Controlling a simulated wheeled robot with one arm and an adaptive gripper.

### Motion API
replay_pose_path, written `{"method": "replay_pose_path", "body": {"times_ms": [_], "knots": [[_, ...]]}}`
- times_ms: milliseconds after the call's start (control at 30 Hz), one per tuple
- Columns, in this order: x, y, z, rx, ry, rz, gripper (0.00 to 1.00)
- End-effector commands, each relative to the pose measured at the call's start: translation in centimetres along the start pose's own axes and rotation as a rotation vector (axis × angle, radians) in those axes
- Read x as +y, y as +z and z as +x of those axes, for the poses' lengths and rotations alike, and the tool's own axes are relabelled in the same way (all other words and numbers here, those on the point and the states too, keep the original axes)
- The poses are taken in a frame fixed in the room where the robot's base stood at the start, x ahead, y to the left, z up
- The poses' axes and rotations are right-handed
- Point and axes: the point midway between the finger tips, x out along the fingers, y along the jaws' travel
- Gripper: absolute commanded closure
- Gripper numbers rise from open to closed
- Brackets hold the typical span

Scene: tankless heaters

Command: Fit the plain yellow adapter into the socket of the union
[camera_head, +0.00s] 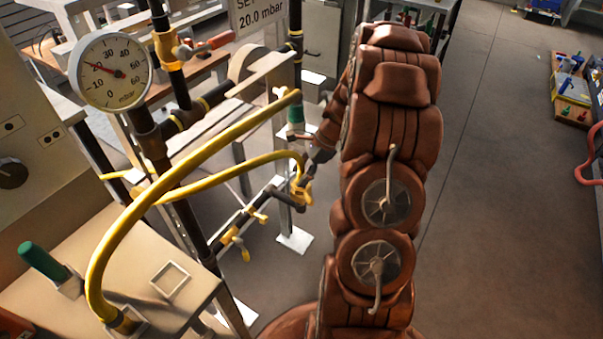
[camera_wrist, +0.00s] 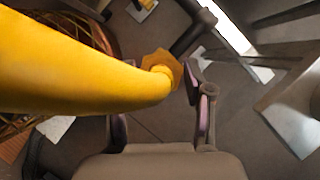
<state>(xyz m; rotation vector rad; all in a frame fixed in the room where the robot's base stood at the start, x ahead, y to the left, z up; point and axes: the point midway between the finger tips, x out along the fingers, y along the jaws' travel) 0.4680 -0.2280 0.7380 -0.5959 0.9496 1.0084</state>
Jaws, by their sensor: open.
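My gripper (camera_head: 310,152) is at the end of my brown arm, beside the pipe frame and close to the end of a yellow hose. In the wrist view its two fingers (camera_wrist: 162,115) stand wide apart. A thick yellow tube (camera_wrist: 80,68) crosses the upper left there, in front of the fingers. Its rounded tip overlaps a brass-coloured fitting (camera_wrist: 160,68) near the right finger; I cannot tell whether they are joined. In the head view, brass-yellow fittings (camera_head: 300,192) sit just below the gripper. I cannot tell which piece is the plain adapter or the union, and the socket is hidden.
A bench (camera_head: 60,313) at lower left carries a green-handled piece (camera_head: 42,260) in a holder and an empty square holder (camera_head: 170,280). A long yellow hose (camera_head: 180,165) arches past the pressure gauge (camera_head: 112,70). Black pipes stand close by.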

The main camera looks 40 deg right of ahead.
Motion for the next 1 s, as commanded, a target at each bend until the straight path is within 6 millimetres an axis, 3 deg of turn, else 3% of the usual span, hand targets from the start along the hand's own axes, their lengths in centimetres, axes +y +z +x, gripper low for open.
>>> {"method": "replay_pose_path", "body": {"times_ms": [167, 600, 800, 1000], "knots": [[-0.1, -0.1, -1.9, 0.002, -0.004, 0.0, 0.48], [-0.1, -0.1, -9.8, 0.003, -0.004, -0.001, 0.48], [0.0, 0.0, -11.6, 0.0, -0.001, 0.0, 0.48], [0.0, 0.0, -11.9, 0.0, 0.0, 0.001, 0.48]]}}
